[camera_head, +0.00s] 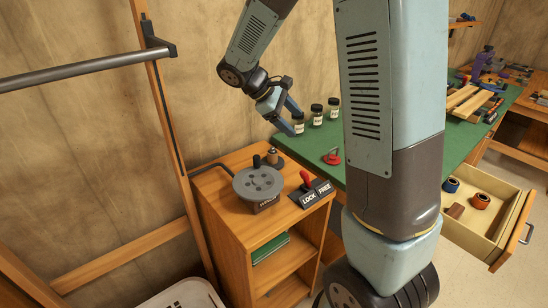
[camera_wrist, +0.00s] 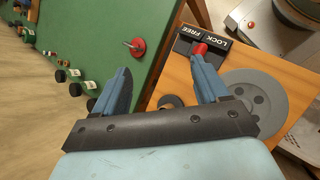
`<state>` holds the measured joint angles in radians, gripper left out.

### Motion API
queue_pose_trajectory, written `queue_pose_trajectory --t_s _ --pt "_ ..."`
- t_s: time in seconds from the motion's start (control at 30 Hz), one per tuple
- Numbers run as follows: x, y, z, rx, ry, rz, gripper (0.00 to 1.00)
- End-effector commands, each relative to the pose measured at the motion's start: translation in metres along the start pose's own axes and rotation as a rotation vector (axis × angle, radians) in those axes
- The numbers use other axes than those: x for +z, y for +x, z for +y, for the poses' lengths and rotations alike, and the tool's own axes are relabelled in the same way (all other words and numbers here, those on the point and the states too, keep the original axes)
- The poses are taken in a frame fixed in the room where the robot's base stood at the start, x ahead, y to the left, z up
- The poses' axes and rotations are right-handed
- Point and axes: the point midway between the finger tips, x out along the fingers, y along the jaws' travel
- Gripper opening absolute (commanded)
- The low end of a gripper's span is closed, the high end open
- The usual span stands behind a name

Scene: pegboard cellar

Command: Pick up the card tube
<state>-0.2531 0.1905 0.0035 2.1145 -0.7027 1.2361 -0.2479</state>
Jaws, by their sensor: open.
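I cannot pick out a card tube for certain. A small upright tan-and-dark cylinder (camera_head: 272,155) stands on a dark round base at the back of the wooden cabinet; it may be another thing. The open drawer holds an orange-brown roll (camera_head: 480,201), a blue roll (camera_head: 451,185) and a small brown piece (camera_head: 455,211). My gripper (camera_head: 291,116) is open and empty, in the air above the gap between cabinet and green bench, near the jars. In the wrist view its fingers (camera_wrist: 163,70) are spread, with a dark round piece (camera_wrist: 171,101) partly hidden between them.
The cabinet top (camera_head: 222,180) bears a grey disc (camera_head: 257,182) and a red-handled LOCK/FREE lever (camera_head: 306,182). Several jars (camera_head: 316,114) and a red-based hook (camera_head: 332,156) stand on the green bench (camera_head: 357,158). The drawer (camera_head: 508,232) juts out at right. A metal rail (camera_head: 85,67) crosses the left.

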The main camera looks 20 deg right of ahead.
Motion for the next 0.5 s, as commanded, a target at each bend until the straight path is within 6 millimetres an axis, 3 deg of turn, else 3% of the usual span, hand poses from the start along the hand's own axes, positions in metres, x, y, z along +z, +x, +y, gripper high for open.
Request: queue_pose_trajectory --t_s 0.03,0.5 --pt "-0.015 0.005 0.003 0.018 -0.046 -0.034 0.74" --pt "-0.138 0.051 0.018 0.213 -0.424 -0.324 0.74"
